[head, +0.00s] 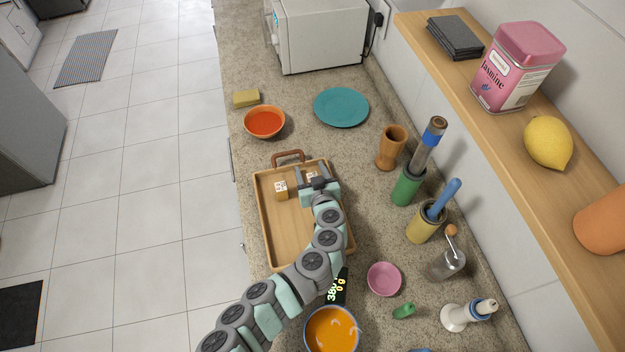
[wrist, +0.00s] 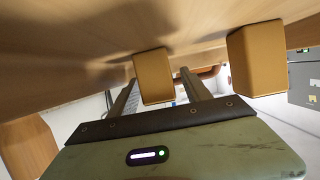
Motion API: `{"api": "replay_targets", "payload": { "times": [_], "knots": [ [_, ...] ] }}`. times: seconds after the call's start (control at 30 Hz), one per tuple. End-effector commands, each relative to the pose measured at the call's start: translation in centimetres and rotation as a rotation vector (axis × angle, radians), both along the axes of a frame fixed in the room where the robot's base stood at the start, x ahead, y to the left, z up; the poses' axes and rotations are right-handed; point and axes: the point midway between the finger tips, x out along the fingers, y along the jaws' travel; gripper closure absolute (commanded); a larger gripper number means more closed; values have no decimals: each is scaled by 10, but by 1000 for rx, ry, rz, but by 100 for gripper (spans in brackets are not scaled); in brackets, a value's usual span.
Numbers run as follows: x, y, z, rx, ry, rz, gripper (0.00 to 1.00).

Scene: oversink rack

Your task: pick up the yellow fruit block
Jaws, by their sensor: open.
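Two small yellow-orange blocks stand in the wooden tray (head: 291,240); I cannot tell which is the fruit block. One block (head: 281,189) with a pale, marked top is left of my gripper (head: 318,184). The other block (head: 312,176) is at the fingers, partly hidden by them. In the wrist view, one block (wrist: 153,80) appears between the two open fingers (wrist: 162,88), with a gap on each side. The second block (wrist: 258,62) stands outside the fingers, to the right. My gripper is open and holds nothing.
An orange bowl (head: 264,123), a sponge (head: 246,98) and a teal plate (head: 341,107) lie beyond the tray. A wooden cup (head: 391,148) and green holder (head: 408,187) stand right. A pink bowl (head: 384,279) is nearer. The tray's near part is clear.

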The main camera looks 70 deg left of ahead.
Motion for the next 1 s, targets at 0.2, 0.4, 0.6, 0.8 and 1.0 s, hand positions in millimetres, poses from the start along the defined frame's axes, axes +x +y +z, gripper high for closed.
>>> {"api": "replay_targets", "payload": {
  "times": [0.2,0.4,0.6,0.8,1.0],
  "knots": [
    [0,0,0,0,0,0,49],
    [0,0,0,0,1,0,65],
    [0,0,0,0,1,0,81],
    [-1,0,0,0,1,0,98],
    [0,0,0,0,1,0,100]
  ]
}}
